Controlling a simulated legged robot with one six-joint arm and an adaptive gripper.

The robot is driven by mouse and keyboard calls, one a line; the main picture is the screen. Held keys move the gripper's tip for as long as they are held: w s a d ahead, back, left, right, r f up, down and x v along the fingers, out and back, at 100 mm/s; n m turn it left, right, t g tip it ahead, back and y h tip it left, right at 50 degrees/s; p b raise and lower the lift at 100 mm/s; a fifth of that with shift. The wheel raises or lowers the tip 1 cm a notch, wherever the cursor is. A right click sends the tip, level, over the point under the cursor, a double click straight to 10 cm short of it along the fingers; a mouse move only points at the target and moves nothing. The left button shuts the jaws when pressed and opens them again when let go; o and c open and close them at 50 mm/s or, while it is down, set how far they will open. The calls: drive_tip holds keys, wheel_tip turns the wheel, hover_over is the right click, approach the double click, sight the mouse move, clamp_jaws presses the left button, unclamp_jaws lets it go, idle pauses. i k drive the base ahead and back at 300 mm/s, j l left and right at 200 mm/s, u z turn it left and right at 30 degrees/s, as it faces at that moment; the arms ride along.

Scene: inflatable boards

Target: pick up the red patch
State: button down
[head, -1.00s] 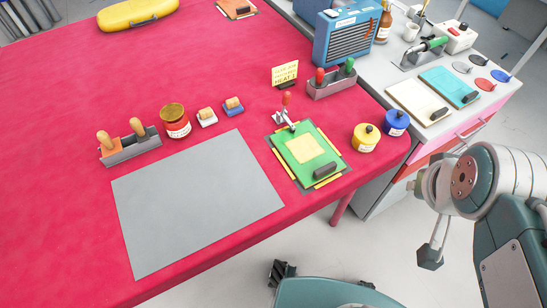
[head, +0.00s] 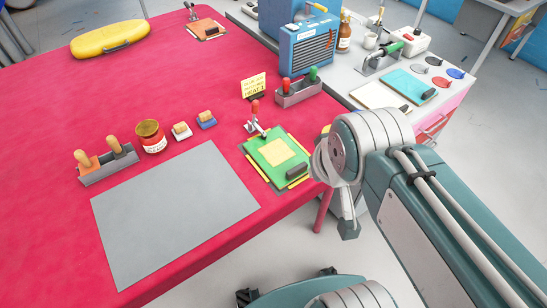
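The red patch (head: 441,82) is a small flat disc lying on the grey bench at the upper right of the head view. A blue disc (head: 456,74) lies just right of it and two grey discs lie behind and to its left. My gripper (head: 347,220) shows only in part, below the pale round joint of my arm, near the front right edge of the red table. It is well apart from the red patch. Its fingers cannot be made out clearly, and I see nothing held.
A teal sheet (head: 407,86) and a cream sheet (head: 375,96) lie on the bench left of the patch. A hand tool on a stand (head: 385,58) and a white box (head: 410,40) stand behind. My arm hides the table's right corner, including most of a yellow pot.

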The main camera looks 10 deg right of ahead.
sight(442, 82)
drive_tip(key=z, duration=1.55)
drive_tip(key=i+l+u, duration=0.25)
drive_tip(key=i+l, duration=0.15)
drive_tip(key=l, duration=0.2)
drive_tip(key=i+l+u, duration=0.15)
drive_tip(key=l, duration=0.2)
drive_tip(key=i+l+u, duration=0.1)
drive_tip(key=i+l, duration=0.15)
drive_tip(key=i+l+u, duration=0.1)
drive_tip(key=i+l, duration=0.15)
drive_tip(key=i+l+u, duration=0.15)
drive_tip(key=l, duration=0.25)
drive_tip(key=i+l+u, duration=0.1)
drive_tip(key=i+l, duration=0.2)
drive_tip(key=i+l+u, duration=0.15)
drive_tip(key=l, duration=0.25)
drive_tip(key=i+l+u, duration=0.1)
drive_tip(key=i+l, duration=0.15)
drive_tip(key=l, duration=0.15)
